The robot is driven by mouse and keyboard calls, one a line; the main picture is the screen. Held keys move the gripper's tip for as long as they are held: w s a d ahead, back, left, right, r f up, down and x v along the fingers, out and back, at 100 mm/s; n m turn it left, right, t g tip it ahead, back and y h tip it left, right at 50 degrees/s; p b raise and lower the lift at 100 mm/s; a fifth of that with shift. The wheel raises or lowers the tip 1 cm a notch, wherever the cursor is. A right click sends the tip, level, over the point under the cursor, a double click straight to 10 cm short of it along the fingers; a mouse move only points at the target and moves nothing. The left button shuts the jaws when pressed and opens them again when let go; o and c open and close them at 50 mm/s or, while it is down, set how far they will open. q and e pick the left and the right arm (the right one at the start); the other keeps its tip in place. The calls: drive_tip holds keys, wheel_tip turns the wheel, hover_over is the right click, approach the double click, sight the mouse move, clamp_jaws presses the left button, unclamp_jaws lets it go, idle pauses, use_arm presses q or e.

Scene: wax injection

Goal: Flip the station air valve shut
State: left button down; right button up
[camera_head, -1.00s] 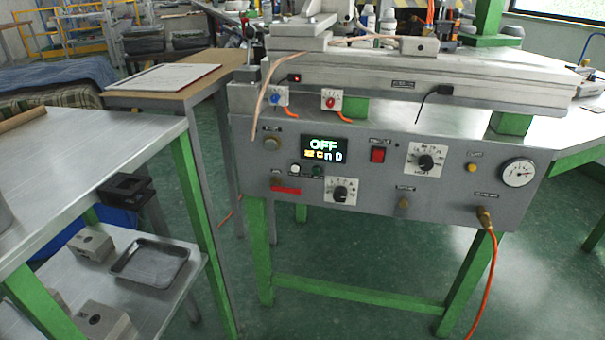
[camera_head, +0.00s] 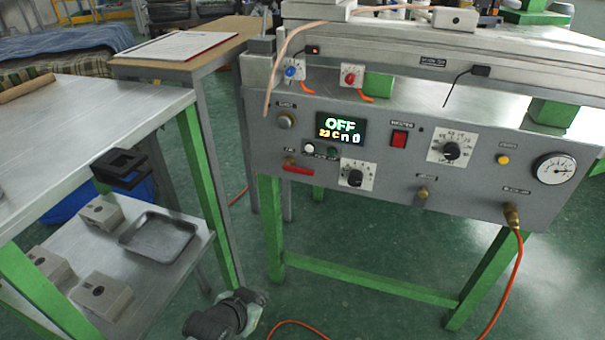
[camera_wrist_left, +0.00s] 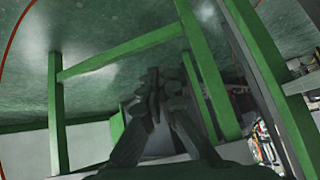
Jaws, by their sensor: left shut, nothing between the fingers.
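The station air valve is at the lower left of the grey control panel (camera_head: 390,195). Its red lever (camera_head: 298,170) lies nearly level, reaching right from a small brass body (camera_head: 289,160). My left gripper (camera_head: 254,297) is low at the bottom of the head view, below and left of the valve and well apart from it. Its fingers are shut and empty. In the left wrist view the gripper (camera_wrist_left: 154,82) has green frame legs and floor beyond it; I cannot make out the valve there. My right gripper is not in view.
The panel's green legs and crossbar (camera_head: 370,276) stand right of my left gripper. An orange hose (camera_head: 512,270) hangs from the panel's right end. At left are a metal bench (camera_head: 90,120) and a lower shelf holding a tray (camera_head: 160,238) and grey blocks. Open floor lies between.

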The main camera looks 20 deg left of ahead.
use_arm(q)
drive_tip(key=w+d+r+t+h, duration=0.1)
drive_tip(key=w+d+r+t, duration=0.2)
drive_tip(key=w+r+t, duration=0.5)
drive_tip(key=w+r+n+t+b, duration=0.1)
drive_tip(key=w+r+t, duration=0.4)
drive_tip(key=r, duration=0.8)
drive_tip(key=shift+r+n+y, duration=0.3)
drive_tip(key=shift+y, duration=0.1)
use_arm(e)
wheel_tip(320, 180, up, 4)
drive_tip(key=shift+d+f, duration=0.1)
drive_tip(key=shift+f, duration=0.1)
use_arm(q)
drive_tip(key=shift+w, duration=0.15)
wheel_tip(320, 180, up, 4)
drive_tip(key=f, duration=0.1)
hover_over(303, 171)
drive_tip(key=s, duration=0.2)
drive_tip(key=shift+w+d+r, duration=0.1)
drive_tip(key=shift+d+r, duration=0.15)
wheel_tip(303, 171, down, 4)
drive_tip(key=shift+r, duration=0.2)
drive_tip(key=shift+f, duration=0.3)
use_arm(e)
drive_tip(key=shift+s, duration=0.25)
